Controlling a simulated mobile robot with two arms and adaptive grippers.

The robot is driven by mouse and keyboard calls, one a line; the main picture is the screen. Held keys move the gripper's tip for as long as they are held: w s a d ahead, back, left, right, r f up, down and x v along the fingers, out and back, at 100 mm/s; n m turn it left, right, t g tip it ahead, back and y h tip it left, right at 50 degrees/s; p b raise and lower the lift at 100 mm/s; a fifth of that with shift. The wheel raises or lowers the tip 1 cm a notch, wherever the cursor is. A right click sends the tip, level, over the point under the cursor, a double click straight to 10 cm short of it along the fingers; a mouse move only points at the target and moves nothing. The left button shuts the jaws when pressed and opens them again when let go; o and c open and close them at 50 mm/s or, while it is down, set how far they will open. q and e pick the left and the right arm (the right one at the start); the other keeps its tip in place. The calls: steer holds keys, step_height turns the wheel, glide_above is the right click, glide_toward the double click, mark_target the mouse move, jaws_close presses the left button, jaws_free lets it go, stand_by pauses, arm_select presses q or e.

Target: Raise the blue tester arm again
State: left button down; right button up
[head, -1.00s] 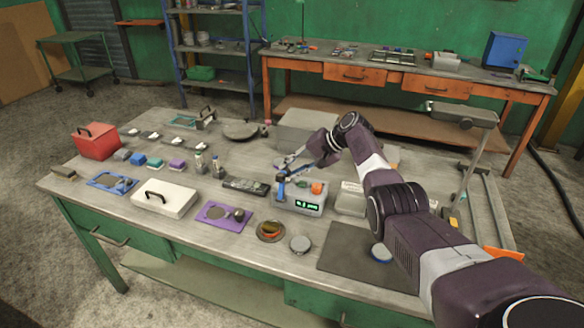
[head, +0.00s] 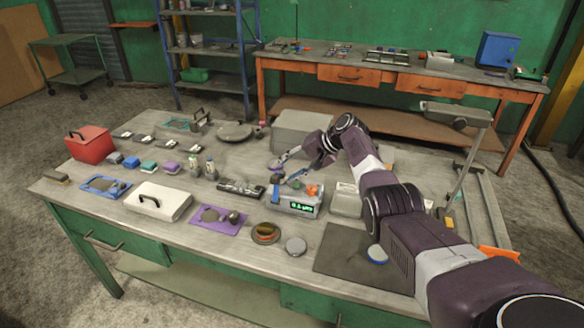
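The tester is a grey box (head: 307,212) with a lit green display and an orange part on top, near the middle of the bench. Its blue arm (head: 276,190) stands up at the box's left end. My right gripper (head: 283,172) is just behind and above the tester, with its two fingers spread apart and nothing seen between them. One fingertip lies close to the blue arm; I cannot tell whether they touch. My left gripper is not in view.
A grey box (head: 300,132) stands behind my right gripper. A black device (head: 241,188) lies left of the tester, a light box (head: 347,200) to its right. Round dishes (head: 265,233), a purple tray (head: 217,220) and a dark mat (head: 345,255) lie in front.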

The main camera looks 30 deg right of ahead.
steer(key=v, duration=1.1)
steer(key=shift+s+d+r, duration=0.2)
steer(key=shift+d, duration=0.15)
